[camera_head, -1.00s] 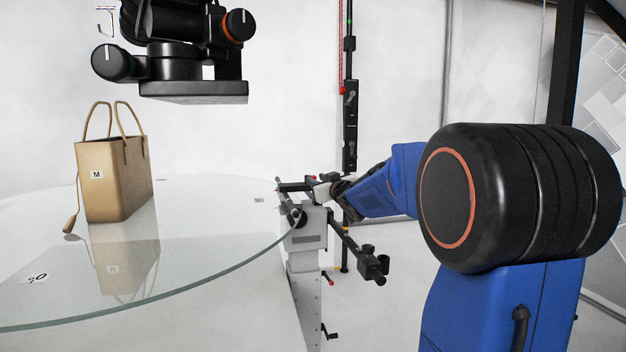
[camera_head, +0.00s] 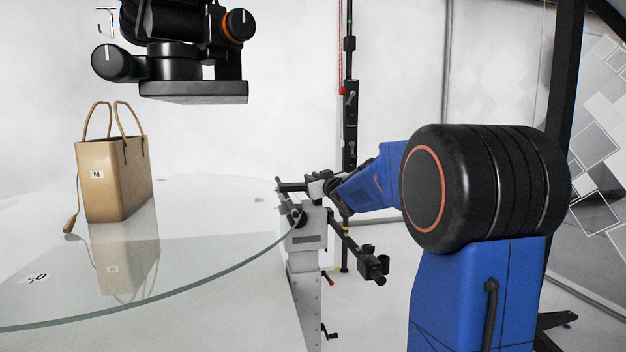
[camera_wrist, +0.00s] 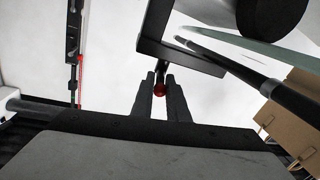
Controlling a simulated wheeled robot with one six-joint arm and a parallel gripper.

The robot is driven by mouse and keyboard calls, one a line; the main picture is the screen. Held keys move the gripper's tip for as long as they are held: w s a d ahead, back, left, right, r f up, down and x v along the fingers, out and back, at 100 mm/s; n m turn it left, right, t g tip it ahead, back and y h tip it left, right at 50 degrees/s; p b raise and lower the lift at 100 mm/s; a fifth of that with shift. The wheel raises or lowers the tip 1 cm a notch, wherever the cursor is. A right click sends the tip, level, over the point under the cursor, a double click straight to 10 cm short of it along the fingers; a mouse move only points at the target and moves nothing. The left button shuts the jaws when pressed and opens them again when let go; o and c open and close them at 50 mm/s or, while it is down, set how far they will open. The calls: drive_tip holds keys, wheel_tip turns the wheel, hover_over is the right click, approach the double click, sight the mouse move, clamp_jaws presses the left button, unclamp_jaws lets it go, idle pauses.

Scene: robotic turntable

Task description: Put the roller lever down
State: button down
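The roller lever (camera_head: 289,187) is a dark bar with red ends, beside the black roller at the turntable's right rim. In the wrist view its small red knob (camera_wrist: 159,90) sits between my two dark fingers, close to both. A black bracket-like frame (camera_wrist: 190,55) is just beyond them. My gripper (camera_wrist: 160,88) looks shut on the knob. In the head view my gripper (camera_head: 318,187) is at the lever, small and partly hidden by its own wrist. Whether the lever is raised or lowered is hard to tell.
The glass turntable (camera_head: 215,268) fills the left, with a tan handbag (camera_head: 113,178) standing on it. A grey stand (camera_head: 303,255) with a black side arm (camera_head: 360,253) is below the lever. A dark camera head (camera_head: 190,90) hangs above. A black vertical pole (camera_head: 349,120) stands behind.

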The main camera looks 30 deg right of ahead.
drive_tip(key=shift+w+a+m+g+h, duration=0.15)
drive_tip(key=shift+a+m+h, duration=0.1)
drive_tip(key=shift+m+h, duration=0.35)
drive_tip(key=shift+s+a+m+g+h, duration=0.1)
drive_tip(key=shift+a+m+g+h, duration=0.15)
drive_tip(key=shift+h, duration=0.55)
drive_tip(key=c, duration=1.8)
unclamp_jaws()
drive_tip(key=v, duration=1.7)
drive_tip(key=shift+a+f, duration=0.1)
drive_tip(key=shift+f, duration=0.05)
